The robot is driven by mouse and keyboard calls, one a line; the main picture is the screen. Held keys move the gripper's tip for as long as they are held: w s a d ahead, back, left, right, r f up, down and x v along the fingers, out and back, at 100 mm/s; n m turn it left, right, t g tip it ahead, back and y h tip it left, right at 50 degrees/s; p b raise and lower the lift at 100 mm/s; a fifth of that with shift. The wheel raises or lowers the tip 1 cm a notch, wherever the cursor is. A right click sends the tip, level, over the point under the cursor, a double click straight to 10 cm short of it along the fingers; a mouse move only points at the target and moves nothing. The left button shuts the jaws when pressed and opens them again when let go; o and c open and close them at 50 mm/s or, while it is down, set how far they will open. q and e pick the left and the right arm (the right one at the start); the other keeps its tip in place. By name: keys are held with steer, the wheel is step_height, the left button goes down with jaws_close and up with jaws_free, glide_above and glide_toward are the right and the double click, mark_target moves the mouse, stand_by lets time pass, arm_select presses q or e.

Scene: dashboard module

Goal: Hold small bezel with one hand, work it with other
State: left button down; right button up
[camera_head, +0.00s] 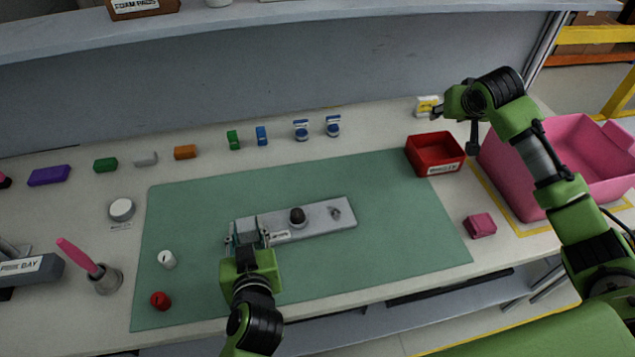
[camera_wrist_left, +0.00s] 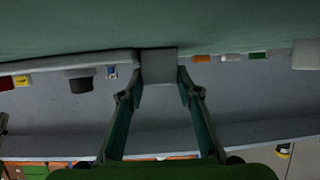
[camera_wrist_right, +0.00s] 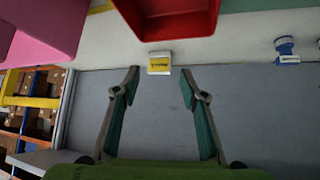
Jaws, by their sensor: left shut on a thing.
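The small bezel appears to be the long grey plate (camera_head: 320,219) with a label, a dark round knob (camera_head: 297,215) and a small metal part near its right end. It lies on the green mat (camera_head: 400,200). My left gripper (camera_head: 248,235) is shut on its left end. The left wrist view shows a grey end block (camera_wrist_left: 158,66) between the fingertips. My right gripper (camera_wrist_right: 160,82) is open and empty, above the back right of the table. A small white and yellow box (camera_wrist_right: 159,63) shows beyond its fingertips, apart from them.
A red bin (camera_head: 435,168) and a pink crate (camera_head: 510,185) stand at the right, with a pink block (camera_head: 480,225) in front. Several coloured parts line the back. A white cap (camera_head: 167,259) and red cap (camera_head: 160,300) are at the mat's left. The mat's right side is clear.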

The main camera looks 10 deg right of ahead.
steer(key=a+n+y, duration=0.2)
steer(key=a+n, duration=0.1)
steer(key=a, duration=0.8)
steer(key=n+g+y, duration=0.4)
steer(key=n+g, duration=0.1)
steer(key=n, duration=0.5)
glide_toward(297, 213)
step_height(297, 213, up, 3)
steer(key=d, duration=0.1)
steer(key=x, duration=1.1)
steer(key=shift+s+a+f, duration=0.2)
steer(key=shift+s+f, duration=0.1)
steer(key=shift+f, duration=0.15)
steer(key=shift+c, duration=0.5)
